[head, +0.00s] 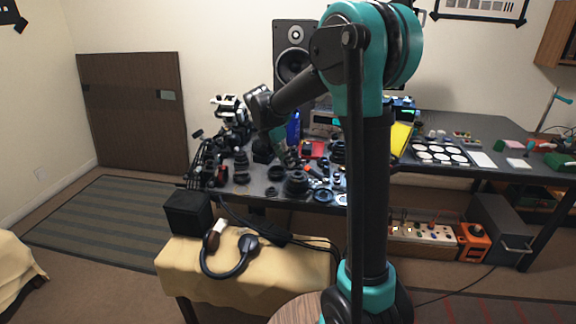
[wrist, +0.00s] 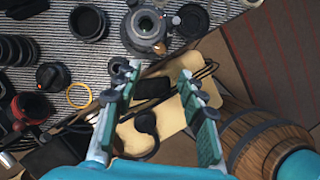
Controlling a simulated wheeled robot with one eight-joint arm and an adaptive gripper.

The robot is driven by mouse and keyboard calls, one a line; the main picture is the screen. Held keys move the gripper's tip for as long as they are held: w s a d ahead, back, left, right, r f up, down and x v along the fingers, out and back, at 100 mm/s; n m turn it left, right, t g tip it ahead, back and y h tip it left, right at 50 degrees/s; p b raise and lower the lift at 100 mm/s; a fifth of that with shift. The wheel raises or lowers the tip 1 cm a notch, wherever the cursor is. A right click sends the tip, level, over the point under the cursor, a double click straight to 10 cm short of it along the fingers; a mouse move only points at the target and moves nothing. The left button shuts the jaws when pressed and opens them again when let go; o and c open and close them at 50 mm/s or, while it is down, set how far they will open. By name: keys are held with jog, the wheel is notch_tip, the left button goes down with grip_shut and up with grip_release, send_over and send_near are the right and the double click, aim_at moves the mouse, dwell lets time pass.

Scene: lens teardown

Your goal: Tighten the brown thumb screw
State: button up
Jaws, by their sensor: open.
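My gripper (wrist: 154,74) is open in the wrist view, its two teal fingers with dark tips spread apart and nothing held between them. An upright grey and black lens part (wrist: 145,27) stands on the striped mat just beyond the fingertips.
The dark bench (head: 482,127) carries many lens parts. The wrist view shows a black ring (wrist: 88,23), a yellow ring (wrist: 79,95) and a red-and-black part (wrist: 32,107). A cloth-covered stool (head: 240,267) with headphones (head: 224,272) stands in front. A tall speaker (head: 295,36) stands behind.

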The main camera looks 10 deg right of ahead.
jog(key=shift+a+r, duration=0.1)
jog(key=shift+r, duration=0.15)
jog(key=m+g+y, duration=0.2)
jog(key=m+y, duration=0.2)
jog(key=m, duration=1.7)
send_near(296, 181)
jog(key=shift+m, duration=0.3)
jog(key=f, duration=0.8)
jog(key=shift+w+f, duration=0.15)
jog(key=shift+w, duration=0.15)
jog(key=shift+c, duration=0.4)
grip_shut()
